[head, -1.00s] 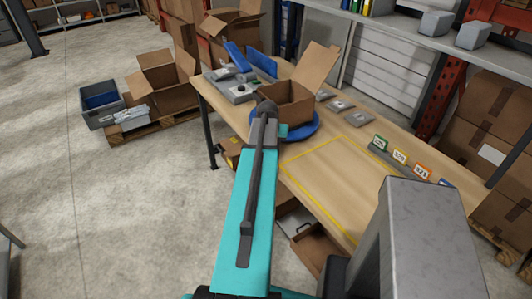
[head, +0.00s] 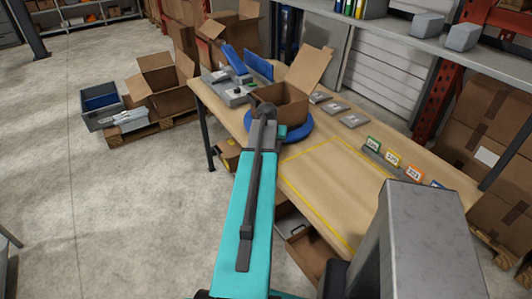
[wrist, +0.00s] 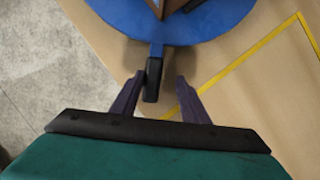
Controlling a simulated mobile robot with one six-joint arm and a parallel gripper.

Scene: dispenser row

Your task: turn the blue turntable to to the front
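The blue turntable (head: 299,131) lies on the wooden table, with an open cardboard box (head: 282,103) standing on it. In the wrist view the turntable (wrist: 205,28) fills the top, and its dark handle (wrist: 153,82) sticks out toward me. My gripper (wrist: 157,82) is open, with one finger on each side of the handle. The left finger is close against the handle or touching it; I cannot tell which. The right finger is clearly apart from it. In the head view my arm hides the fingers and the handle.
A yellow-outlined area (head: 290,162) lies right of the turntable on the table (head: 375,195). Numbered cards (head: 392,158) and small grey plates (head: 335,107) stand along the back. A grey device (head: 230,92) stands at the far left end. Open floor (head: 130,210) lies to the left.

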